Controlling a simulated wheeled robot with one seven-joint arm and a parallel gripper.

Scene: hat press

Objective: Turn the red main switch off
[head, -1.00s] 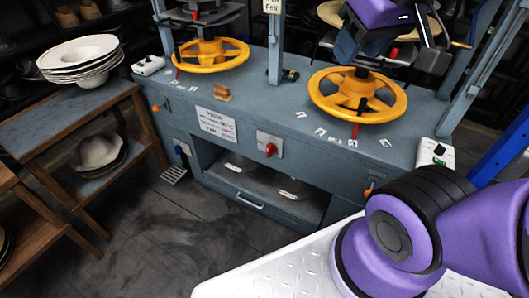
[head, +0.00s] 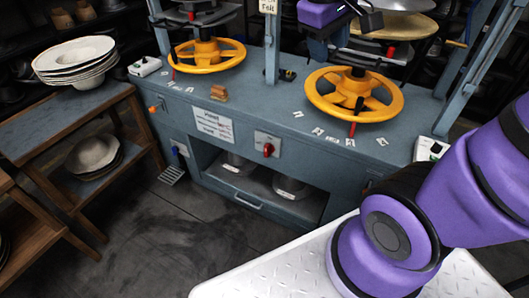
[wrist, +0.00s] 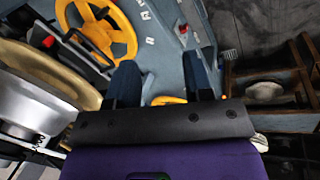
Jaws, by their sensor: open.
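The red main switch (head: 268,149) is a small red knob on a light plate on the front of the grey-blue press cabinet (head: 350,160), between the two yellow wheels and below the top's edge. It also shows small near the top of the wrist view (wrist: 183,29). My gripper (wrist: 162,62) is open, with two dark fingers apart and nothing between them. In the head view it hangs at the top, above the right yellow wheel and well away from the switch. The exact handle position of the switch is too small to tell.
Yellow handwheels (head: 209,56) (head: 353,94) stand on the cabinet top. A grey upright (head: 272,50) rises between them. A wooden shelf (head: 70,125) with stacked pale hats (head: 76,56) is at left. The floor before the cabinet is clear.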

